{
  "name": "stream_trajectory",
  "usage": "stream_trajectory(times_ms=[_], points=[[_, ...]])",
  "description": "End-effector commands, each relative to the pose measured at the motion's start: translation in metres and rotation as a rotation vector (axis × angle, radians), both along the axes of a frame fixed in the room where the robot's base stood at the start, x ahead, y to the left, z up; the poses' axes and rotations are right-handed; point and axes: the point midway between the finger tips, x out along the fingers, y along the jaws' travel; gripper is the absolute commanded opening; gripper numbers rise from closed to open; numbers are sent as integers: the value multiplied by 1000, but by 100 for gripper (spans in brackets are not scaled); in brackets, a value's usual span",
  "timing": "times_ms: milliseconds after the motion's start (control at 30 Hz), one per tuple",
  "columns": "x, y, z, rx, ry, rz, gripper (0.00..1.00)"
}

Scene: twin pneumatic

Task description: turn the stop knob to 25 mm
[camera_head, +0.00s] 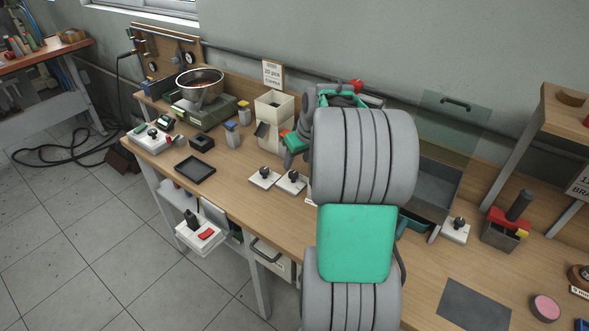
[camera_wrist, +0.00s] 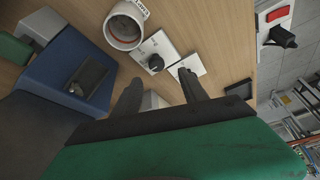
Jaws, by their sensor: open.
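In the wrist view, a black knob (camera_wrist: 155,63) stands on a white plate (camera_wrist: 146,46) with small markings too small to read. A second white plate (camera_wrist: 199,61) lies beside it, its knob hidden behind a finger. My gripper (camera_wrist: 158,76) is open and empty, with its fingers on either side of the first knob in the picture; I see no contact. In the head view, two knob plates, a left one (camera_head: 260,183) and a right one (camera_head: 287,188), sit near the table's front edge. Another knob plate (camera_head: 455,236) is farther right. I cannot tell which is the stop knob.
A white cup-like part (camera_wrist: 122,33) and a blue block (camera_wrist: 62,70) are close to my gripper. A red-switch box (camera_head: 203,235) hangs at the table front. A black tray (camera_head: 194,170) lies left of the knob plates. My arm hides the middle of the table (camera_head: 225,178).

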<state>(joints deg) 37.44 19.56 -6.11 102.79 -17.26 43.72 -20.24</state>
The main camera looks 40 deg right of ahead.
Motion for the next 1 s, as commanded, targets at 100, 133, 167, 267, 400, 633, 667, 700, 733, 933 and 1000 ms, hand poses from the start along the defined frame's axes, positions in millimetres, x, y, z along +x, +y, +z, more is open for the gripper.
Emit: stream_trajectory(times_ms=[100,133,167,267,400,633,667,700,733,933,1000], points=[[4,-10,-10,2,-3,-1,51],[6,-10,-14,2,-2,-1,51],[7,-10,-18,2,-2,-1,51],[15,-9,-37,3,0,-1,51],[24,-11,-60,1,-1,-4,51],[30,-11,-75,-1,-4,-4,51],[30,-11,-75,-1,-4,-4,51],[30,-11,-75,-1,-4,-4,51],[30,-11,-75,-1,-4,-4,51],[30,-11,-75,-1,-4,-4,40],[30,-11,-75,0,-3,-4,34]])
